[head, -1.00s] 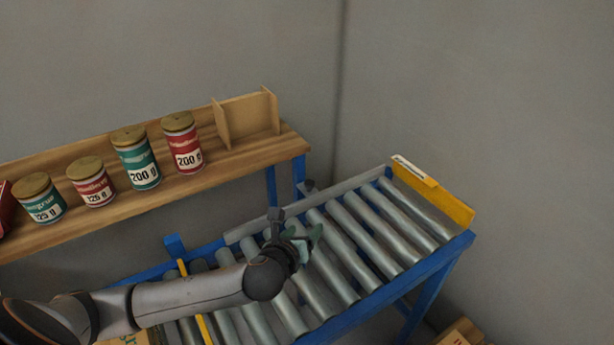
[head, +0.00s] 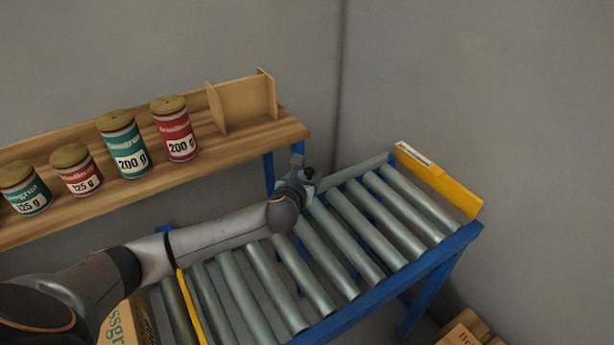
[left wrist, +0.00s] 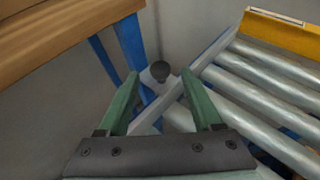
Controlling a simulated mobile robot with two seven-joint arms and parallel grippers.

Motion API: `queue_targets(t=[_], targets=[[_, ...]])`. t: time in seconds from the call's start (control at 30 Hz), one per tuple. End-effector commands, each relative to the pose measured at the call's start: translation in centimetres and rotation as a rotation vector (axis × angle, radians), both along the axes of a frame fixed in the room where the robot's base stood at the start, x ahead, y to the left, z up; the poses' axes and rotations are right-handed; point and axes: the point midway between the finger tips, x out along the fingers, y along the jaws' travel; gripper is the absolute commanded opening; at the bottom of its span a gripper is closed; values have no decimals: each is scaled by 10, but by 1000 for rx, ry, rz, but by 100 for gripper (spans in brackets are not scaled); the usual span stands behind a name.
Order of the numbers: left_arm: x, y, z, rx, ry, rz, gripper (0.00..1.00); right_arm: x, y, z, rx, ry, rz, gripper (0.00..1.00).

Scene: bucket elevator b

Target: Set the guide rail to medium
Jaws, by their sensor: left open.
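The guide rail (head: 355,169) is a grey bar along the far side of the roller conveyor. It also shows in the left wrist view (left wrist: 214,50). A dark round knob (left wrist: 160,70) stands on a grey bracket at the rail; it shows small in the head view (head: 309,172). My left gripper (head: 304,183) is at the rail's far side, close to the knob. In the left wrist view its green fingers (left wrist: 160,78) are open, with the knob between and just beyond their tips. Contact cannot be told. My arm hides part of the rail. My right gripper is not in view.
A wooden shelf (head: 230,142) with several red and green cans stands behind the conveyor, close to my left gripper. A yellow end stop (head: 440,181) closes the conveyor's right end. A yellow bar (head: 190,308) crosses the rollers at left. The rollers (head: 345,240) in the middle are bare.

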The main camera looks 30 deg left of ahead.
Motion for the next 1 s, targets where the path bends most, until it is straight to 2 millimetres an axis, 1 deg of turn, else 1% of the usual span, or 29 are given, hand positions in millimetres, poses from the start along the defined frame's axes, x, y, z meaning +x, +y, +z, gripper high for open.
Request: queue_targets(t=[0.03, 0.2, 0.53, 1.0], targets=[[6, 1, -3, -2, -1, 1, 66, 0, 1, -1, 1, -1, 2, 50], [15, 4, -6, -1, 0, -1, 66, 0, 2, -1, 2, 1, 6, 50], [17, 4, -7, -2, 0, -1, 66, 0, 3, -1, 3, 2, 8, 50], [16, 4, -7, -2, 1, -1, 14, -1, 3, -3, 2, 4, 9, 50]])
